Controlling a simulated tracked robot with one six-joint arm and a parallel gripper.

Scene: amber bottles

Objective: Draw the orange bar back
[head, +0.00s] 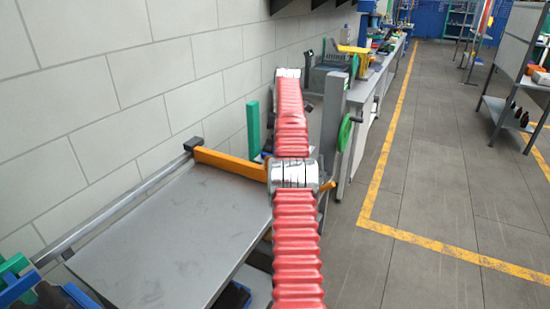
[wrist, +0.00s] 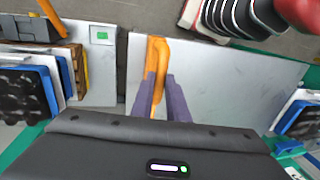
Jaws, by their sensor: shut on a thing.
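The orange bar (head: 228,161) lies across the far end of the grey metal tabletop (head: 165,245) in the head view. Its left end meets a black fitting on a metal rail, and its right part passes behind my red arm. In the wrist view the orange bar (wrist: 155,52) runs upright in the picture, over the light grey surface. My gripper (wrist: 160,88) has two purple fingers, one on each side of the bar, and is shut on it. In the head view my arm hides the gripper.
The metal rail (head: 115,211) runs along the left side of the tabletop beside a tiled wall. A green post (head: 252,128) stands beyond the bar. In the wrist view, several dark rounded items (wrist: 240,14) lie near the top. Open floor (head: 430,265) is at right.

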